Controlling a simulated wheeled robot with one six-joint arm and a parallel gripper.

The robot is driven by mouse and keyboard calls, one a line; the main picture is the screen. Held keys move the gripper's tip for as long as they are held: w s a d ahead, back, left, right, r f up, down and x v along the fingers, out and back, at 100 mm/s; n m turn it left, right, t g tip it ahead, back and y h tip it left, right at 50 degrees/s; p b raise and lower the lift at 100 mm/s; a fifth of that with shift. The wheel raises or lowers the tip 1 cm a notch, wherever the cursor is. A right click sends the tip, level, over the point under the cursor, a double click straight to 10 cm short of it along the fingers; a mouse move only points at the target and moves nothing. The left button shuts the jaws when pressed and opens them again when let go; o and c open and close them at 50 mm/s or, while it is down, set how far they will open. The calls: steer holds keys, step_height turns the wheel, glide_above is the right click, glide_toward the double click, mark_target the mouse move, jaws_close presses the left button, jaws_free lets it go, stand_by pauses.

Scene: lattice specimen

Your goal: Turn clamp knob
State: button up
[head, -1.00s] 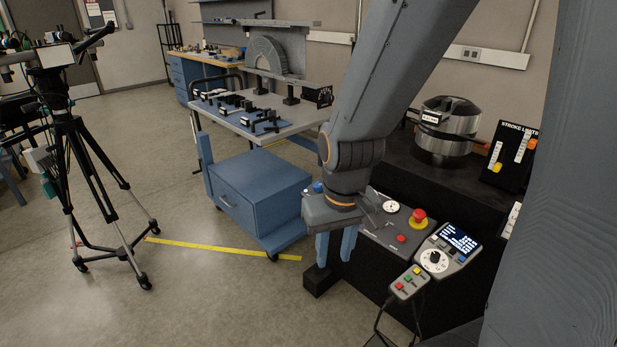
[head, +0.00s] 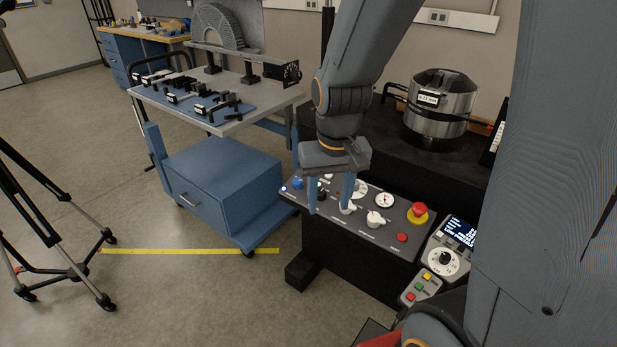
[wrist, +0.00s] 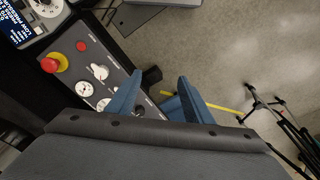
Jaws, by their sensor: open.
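The control panel (head: 395,240) is a dark sloped box with several knobs, buttons and gauges. Its labels are too small to read, so I cannot tell which knob is the clamp knob. One white knob (head: 375,219) stands right of my gripper; it shows in the wrist view too (wrist: 98,72). A second white knob (head: 346,209) is partly hidden behind the right finger. A dark knob (head: 321,194) shows between the fingers. My gripper (head: 330,208) is open and empty, pointing down over the panel's left part. Whether a finger touches a knob I cannot tell.
A red emergency stop (head: 419,211) and a red button sit at the panel's right. A pendant with a dial (head: 445,259) stands beside it. A blue cart (head: 225,185) is at the left, and a metal cylinder (head: 440,105) stands behind. Open floor lies in front.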

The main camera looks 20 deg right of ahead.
steer(key=w+f+m+b, duration=0.2)
steer(key=w+f+m, duration=0.1)
steer(key=w, duration=1.2)
steer(key=m+g+b, duration=0.2)
steer(key=m, duration=0.2)
glide_above(297, 180)
step_height(297, 180, down, 6)
steer(key=shift+s+a, duration=0.15)
steer(key=shift+w+f+m, duration=0.2)
steer(key=shift+f+m, duration=0.1)
steer(key=shift+f, duration=0.2)
steer(key=shift+s+f+p, duration=0.1)
steer(key=shift+f+p, duration=0.9)
steer(key=shift+f, duration=2.45)
steer(key=c, duration=1.1)
steer(key=shift+o, duration=0.2)
